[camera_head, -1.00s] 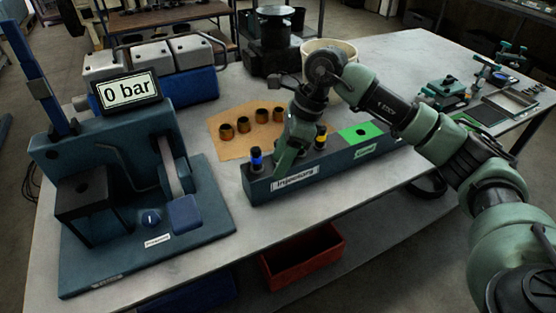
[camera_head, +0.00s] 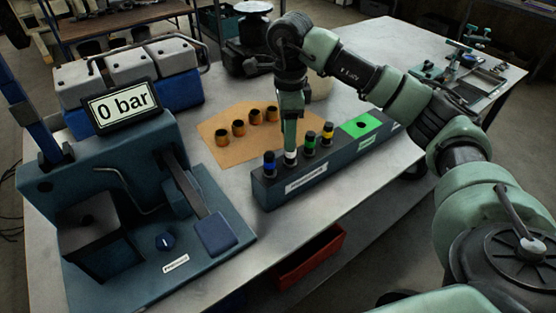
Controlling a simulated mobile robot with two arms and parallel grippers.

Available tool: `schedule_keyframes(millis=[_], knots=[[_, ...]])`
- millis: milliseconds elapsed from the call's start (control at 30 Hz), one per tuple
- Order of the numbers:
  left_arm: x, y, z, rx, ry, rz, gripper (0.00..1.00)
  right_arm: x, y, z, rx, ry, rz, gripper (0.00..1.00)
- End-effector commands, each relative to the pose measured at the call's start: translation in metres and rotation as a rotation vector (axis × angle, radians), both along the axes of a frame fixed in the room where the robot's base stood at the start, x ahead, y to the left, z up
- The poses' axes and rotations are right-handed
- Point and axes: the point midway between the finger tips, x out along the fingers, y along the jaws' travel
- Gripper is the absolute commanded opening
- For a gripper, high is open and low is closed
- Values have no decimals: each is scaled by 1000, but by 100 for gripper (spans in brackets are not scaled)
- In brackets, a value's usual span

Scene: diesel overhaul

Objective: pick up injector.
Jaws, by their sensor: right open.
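A dark blue injector rack (camera_head: 270,197) with a white label stands on the bench. Injectors with coloured bands stand upright in its left part: a blue-banded injector (camera_head: 269,163), a white-banded injector (camera_head: 290,157), a green-banded injector (camera_head: 310,144) and a yellow-banded injector (camera_head: 327,134). My right gripper (camera_head: 290,143) points straight down at the white-banded injector, its fingers at or just above the top. It is open; its fingers hide part of that injector, and I cannot tell whether they touch it. My left gripper is out of view.
The rack's right end has a green area (camera_head: 361,126) with a hole. A tan mat (camera_head: 225,156) with several copper-coloured sleeves lies behind the rack. A red bin (camera_head: 312,257) sits below the bench.

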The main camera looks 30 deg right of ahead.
Motion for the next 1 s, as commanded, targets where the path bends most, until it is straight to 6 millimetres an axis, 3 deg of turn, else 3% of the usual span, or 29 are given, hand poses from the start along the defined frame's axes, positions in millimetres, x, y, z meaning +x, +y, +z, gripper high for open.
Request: schedule_keyframes(millis=[300,500,767,933,1000], knots=[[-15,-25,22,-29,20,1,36,-3,-1,-37,-1,7,1,47],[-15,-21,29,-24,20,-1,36,-2,0,-64,1,3,1,47],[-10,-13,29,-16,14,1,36,-2,0,-69,1,0,2,47],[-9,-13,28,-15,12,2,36,-2,0,-69,1,0,1,3],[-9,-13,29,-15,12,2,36,-2,0,-69,1,0,1,0]])
